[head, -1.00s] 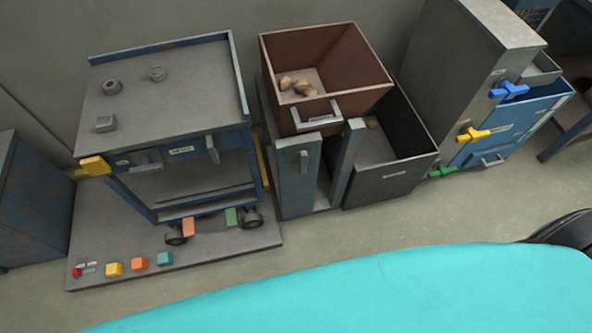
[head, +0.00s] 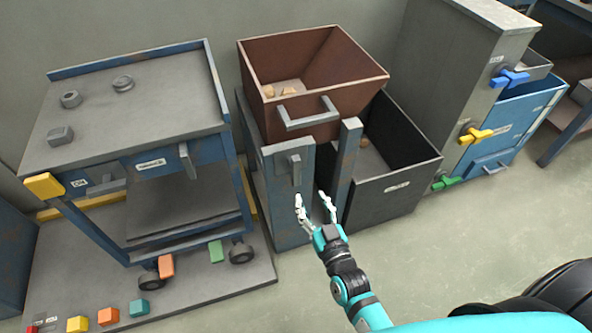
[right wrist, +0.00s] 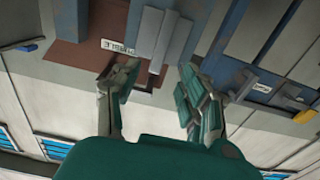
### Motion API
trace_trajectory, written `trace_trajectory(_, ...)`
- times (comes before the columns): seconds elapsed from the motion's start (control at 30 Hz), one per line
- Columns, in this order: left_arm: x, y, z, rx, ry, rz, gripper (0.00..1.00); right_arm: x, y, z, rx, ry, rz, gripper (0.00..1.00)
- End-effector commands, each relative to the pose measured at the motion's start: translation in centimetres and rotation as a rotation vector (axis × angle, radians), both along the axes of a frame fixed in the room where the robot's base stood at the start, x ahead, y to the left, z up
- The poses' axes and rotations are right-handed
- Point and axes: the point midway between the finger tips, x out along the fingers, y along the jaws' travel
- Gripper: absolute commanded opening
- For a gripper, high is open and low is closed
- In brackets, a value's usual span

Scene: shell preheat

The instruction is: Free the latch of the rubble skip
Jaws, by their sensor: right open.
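The rubble skip (head: 330,66) is a brown, open-topped bin with a grey bar handle (head: 307,117) on its front. It sits upright between blue-grey posts, with a few pieces of rubble inside. A small grey lever, which looks like the latch (head: 295,170), is on the front face of the left post (head: 284,210). My right gripper (head: 314,203) is open and empty, in front of and below this lever, apart from it in the head view. In the right wrist view, my gripper's fingers (right wrist: 157,78) are spread below grey bars; which one is the latch is unclear. My left gripper is not in view.
A dark open bin (head: 400,190) stands right of the skip. A blue-grey cart (head: 130,110) with coloured blocks at its base stands left. A cabinet (head: 465,60) with blue, yellow and green handles stands right. The floor (head: 440,250) in front is clear.

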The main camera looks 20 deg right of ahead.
Motion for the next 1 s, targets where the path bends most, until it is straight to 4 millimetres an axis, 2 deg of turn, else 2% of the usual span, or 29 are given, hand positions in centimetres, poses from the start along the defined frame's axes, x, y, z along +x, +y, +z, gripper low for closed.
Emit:
trace_trajectory(0.03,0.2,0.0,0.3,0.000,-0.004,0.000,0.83,1.3,0.1,0.0,0.001,-0.004,-0.001,0.44)
trace_trajectory(0.3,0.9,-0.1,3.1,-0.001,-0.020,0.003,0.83,7.1,0.3,-0.1,0.001,-0.003,0.000,0.44)
trace_trajectory(0.5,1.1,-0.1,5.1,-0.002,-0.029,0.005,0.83,10.4,0.4,-0.1,0.001,-0.001,0.000,0.44)
trace_trajectory(0.7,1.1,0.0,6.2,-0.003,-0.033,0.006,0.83,11.7,0.5,-0.1,0.002,0.002,0.001,0.44)
trace_trajectory(1.0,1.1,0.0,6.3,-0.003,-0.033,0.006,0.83,11.9,0.5,-0.1,0.002,0.002,0.001,0.43)
